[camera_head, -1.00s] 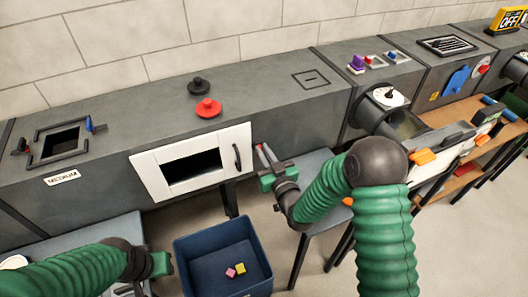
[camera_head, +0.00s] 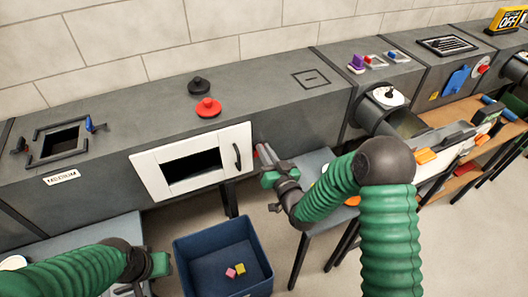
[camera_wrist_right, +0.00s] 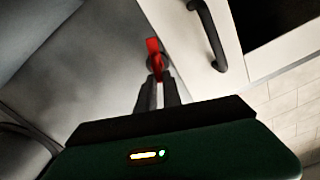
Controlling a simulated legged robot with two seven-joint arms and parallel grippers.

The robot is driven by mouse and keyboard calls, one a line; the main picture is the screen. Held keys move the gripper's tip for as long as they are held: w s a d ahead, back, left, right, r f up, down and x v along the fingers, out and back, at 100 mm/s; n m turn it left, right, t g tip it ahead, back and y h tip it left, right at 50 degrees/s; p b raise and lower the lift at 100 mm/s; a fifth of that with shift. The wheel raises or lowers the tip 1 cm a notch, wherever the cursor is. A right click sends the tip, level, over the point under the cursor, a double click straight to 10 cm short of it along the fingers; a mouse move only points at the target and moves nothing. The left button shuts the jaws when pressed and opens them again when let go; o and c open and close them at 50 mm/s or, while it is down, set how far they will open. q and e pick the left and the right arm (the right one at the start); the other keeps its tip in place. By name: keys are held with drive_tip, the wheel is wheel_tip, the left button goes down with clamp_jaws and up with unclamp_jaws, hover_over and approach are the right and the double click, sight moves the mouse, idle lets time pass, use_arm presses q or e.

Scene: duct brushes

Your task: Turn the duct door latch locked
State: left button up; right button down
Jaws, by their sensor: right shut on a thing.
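The white duct door (camera_head: 150,177) sits in the front of the grey duct, with a dark opening and a black handle (camera_head: 237,156) at its right side. It also shows in the wrist view (camera_wrist_right: 275,68), with the handle (camera_wrist_right: 207,32). The red latch (camera_wrist_right: 153,48) is on the grey duct face beside the door's edge. My right gripper (camera_head: 264,153) is at the latch, its two fingers (camera_wrist_right: 157,82) close together and shut on its near end. In the head view the fingers mostly hide the latch. My left gripper (camera_head: 162,266) is at lower left; its fingers are unclear.
A blue bin (camera_head: 222,252) with a pink and a yellow block stands on the floor below the door. Red (camera_head: 208,107) and black (camera_head: 198,86) knobs stand on the duct top. A grey table (camera_head: 313,162) is behind my right arm.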

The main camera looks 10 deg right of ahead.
drive_tip(key=m, duration=0.3)
drive_tip(key=shift+d+f+m, duration=0.1)
drive_tip(key=shift+d+m, duration=0.3)
drive_tip(key=m, duration=0.3)
drive_tip(key=shift+w+d+f+m, duration=0.1)
drive_tip(key=shift+d+f+m, duration=0.1)
drive_tip(key=shift+f+m, duration=0.1)
drive_tip(key=m, duration=0.4)
drive_tip(key=shift+d+f+p, duration=0.15)
drive_tip(key=shift+f+p, duration=0.1)
drive_tip(key=shift+p, duration=0.1)
drive_tip(key=shift+f+m, duration=0.15)
drive_tip(key=shift+m, duration=0.6)
drive_tip(key=shift+f+m, duration=0.15)
drive_tip(key=shift+m, duration=0.6)
drive_tip(key=c, duration=1.5)
unclamp_jaws()
drive_tip(key=shift+f, duration=0.1)
